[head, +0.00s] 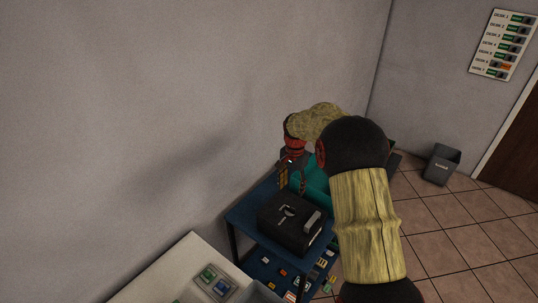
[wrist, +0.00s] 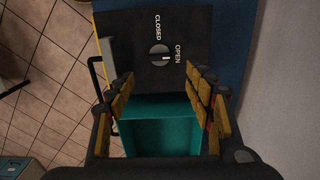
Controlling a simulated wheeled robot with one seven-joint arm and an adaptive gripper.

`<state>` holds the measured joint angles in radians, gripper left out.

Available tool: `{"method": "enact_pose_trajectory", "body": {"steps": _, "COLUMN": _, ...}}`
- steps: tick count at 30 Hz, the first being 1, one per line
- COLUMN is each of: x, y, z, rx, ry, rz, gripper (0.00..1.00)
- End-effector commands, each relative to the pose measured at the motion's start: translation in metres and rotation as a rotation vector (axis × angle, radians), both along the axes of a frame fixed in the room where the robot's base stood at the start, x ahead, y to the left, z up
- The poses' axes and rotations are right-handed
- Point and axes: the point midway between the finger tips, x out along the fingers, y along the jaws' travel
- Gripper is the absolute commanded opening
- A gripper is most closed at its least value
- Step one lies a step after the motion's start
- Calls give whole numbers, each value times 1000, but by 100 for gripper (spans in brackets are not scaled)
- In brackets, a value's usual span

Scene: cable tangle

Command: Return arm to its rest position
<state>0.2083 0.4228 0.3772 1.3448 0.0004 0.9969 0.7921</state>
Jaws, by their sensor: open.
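My gripper (head: 291,182) hangs pointing down at the end of my outstretched arm, above the blue table by the wall. In the wrist view my gripper (wrist: 166,88) has its two yellow-padded fingers spread apart with nothing between them. A black box (head: 290,222) with a handle sits on the blue table, near the gripper. Its top shows in the wrist view (wrist: 205,25) with a round knob (wrist: 159,55) between the words CLOSED and OPEN. The knob's white mark seems to lie on the OPEN side. My arm hides part of the table.
A teal bin (head: 316,182) stands beyond the black box, and shows below the fingers in the wrist view (wrist: 155,137). The wall (head: 180,110) is close to the arm. Small items lie on the lower shelf (head: 268,262). A grey waste bin (head: 441,164) stands on open tiled floor.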

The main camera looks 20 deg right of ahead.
Motion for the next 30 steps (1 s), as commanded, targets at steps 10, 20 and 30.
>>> {"method": "enact_pose_trajectory", "body": {"steps": 10, "x": -5, "y": 1, "z": -6, "rx": 2, "ry": 7, "rz": 138, "gripper": 53}}
{"method": "enact_pose_trajectory", "body": {"steps": 20, "x": -85, "y": 23, "z": -2, "rx": 28, "ry": 63, "rz": 423, "gripper": 53}}
{"method": "enact_pose_trajectory", "body": {"steps": 30, "x": -173, "y": 59, "z": 61, "rx": -2, "ry": -6, "rz": 672, "gripper": 53}}
